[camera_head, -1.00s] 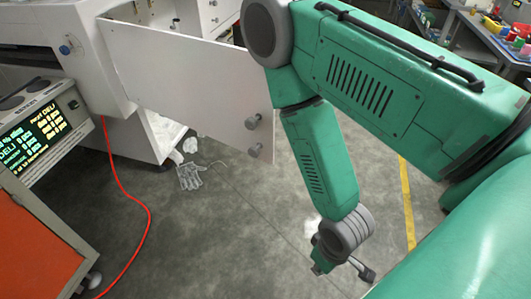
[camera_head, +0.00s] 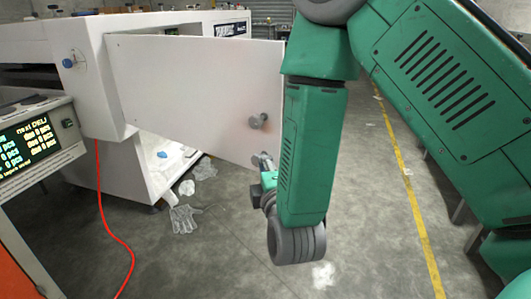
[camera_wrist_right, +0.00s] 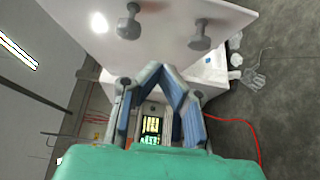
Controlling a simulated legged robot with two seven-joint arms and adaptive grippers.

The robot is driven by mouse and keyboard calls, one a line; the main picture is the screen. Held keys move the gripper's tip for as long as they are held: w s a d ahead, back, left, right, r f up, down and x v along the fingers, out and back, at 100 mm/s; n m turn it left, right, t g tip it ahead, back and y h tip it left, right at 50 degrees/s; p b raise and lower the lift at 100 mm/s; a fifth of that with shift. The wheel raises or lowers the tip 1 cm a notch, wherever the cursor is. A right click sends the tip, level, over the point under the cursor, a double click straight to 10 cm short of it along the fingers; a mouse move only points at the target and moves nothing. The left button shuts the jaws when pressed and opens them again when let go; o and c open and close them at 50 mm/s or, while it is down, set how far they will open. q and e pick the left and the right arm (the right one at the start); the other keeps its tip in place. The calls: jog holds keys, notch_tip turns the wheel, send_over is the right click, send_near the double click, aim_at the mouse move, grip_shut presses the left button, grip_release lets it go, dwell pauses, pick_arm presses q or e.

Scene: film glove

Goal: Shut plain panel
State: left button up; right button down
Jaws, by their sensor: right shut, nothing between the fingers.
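The plain white panel (camera_head: 190,90) stands open, swung out from the white machine at its left edge. It has two grey knobs near its free edge, the upper knob (camera_head: 257,121) and a lower one beside my gripper. Both knobs show in the right wrist view, one at the left (camera_wrist_right: 130,22) and one at the right (camera_wrist_right: 203,36). My right gripper (camera_head: 266,172) is at the panel's lower free corner, partly hidden by my forearm. In the wrist view its fingers (camera_wrist_right: 172,72) meet, empty, just short of the panel; contact cannot be told. My left gripper is not in view.
The white machine (camera_head: 85,45) stands at the left, its lower compartment open behind the panel. A display unit (camera_head: 35,140) stands in front of it. A red cable (camera_head: 103,220) and a clear glove (camera_head: 184,218) lie on the floor.

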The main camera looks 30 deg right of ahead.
aim_at(263, 133)
jog(key=x, duration=0.3)
jog(key=d+b+x, duration=0.1)
jog(key=x, duration=0.3)
jog(key=d+b+x, duration=0.1)
jog(key=x, duration=0.3)
jog(key=shift+s+a+f, duration=0.1)
jog(key=shift+s+f, duration=0.15)
jog(key=shift+s, duration=0.1)
jog(key=shift+w+d+b, duration=0.2)
jog(key=shift+d+b, duration=0.15)
jog(key=shift+w+d+r, duration=0.15)
jog(key=shift+w+d, duration=0.1)
jog(key=shift+d, duration=0.2)
